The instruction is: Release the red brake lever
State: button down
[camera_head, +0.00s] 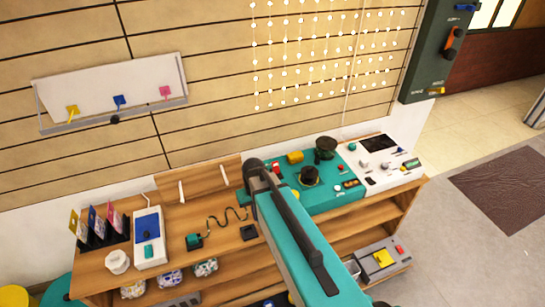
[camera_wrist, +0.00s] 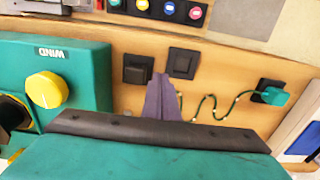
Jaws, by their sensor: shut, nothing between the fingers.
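An orange-red lever (camera_head: 453,40) sits on a dark green wall box (camera_head: 432,60) at the upper right of the head view. The lettering there is too small to read. A small red part (camera_head: 276,168) also shows on the teal bench unit, beside my arm; I cannot tell which of the two is the brake lever. My gripper (camera_wrist: 161,82) is shut and empty in the wrist view, over the wooden bench top near two black square pads (camera_wrist: 183,63). In the head view my arm hides it. It is apart from the wall box.
The teal unit (camera_head: 330,199) bears black knobs and a yellow block (camera_head: 295,157). In the wrist view it shows a yellow knob (camera_wrist: 47,89) marked WIND. A white panel (camera_head: 381,160) adjoins it. A blue-topped device (camera_head: 148,225) stands left. Open floor lies at the right.

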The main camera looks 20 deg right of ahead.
send_near(276, 167)
jog(key=s+a+f, duration=0.3)
jog(key=a+f, duration=0.3)
jog(key=a, duration=0.2)
jog(key=w+d+r, duration=0.7)
jog(key=w+r, duration=0.1)
jog(key=w, duration=0.2)
jog(key=shift+w+d+r+g, duration=0.2)
jog(key=shift+d+g, duration=0.1)
jog(key=shift+d, duration=0.05)
jog(key=shift+f, duration=0.15)
jog(key=f+p, duration=0.1)
jog(key=f, duration=0.3)
jog(key=f+p, duration=0.2)
jog(key=f, duration=0.3)
jog(key=shift+s+f, duration=0.2)
jog(key=shift+f, duration=0.05)
jog(key=shift+s+r+p, duration=0.3)
jog(key=shift+s+p, duration=0.3)
jog(key=shift+s, duration=0.25)
jog(key=shift+s+r+p, duration=0.2)
jog(key=shift+s+p, duration=0.05)
jog(key=shift+s, duration=0.3)
jog(key=shift+s+r+p, duration=0.15)
jog(key=shift+s+p, duration=0.1)
jog(key=shift+s, duration=0.25)
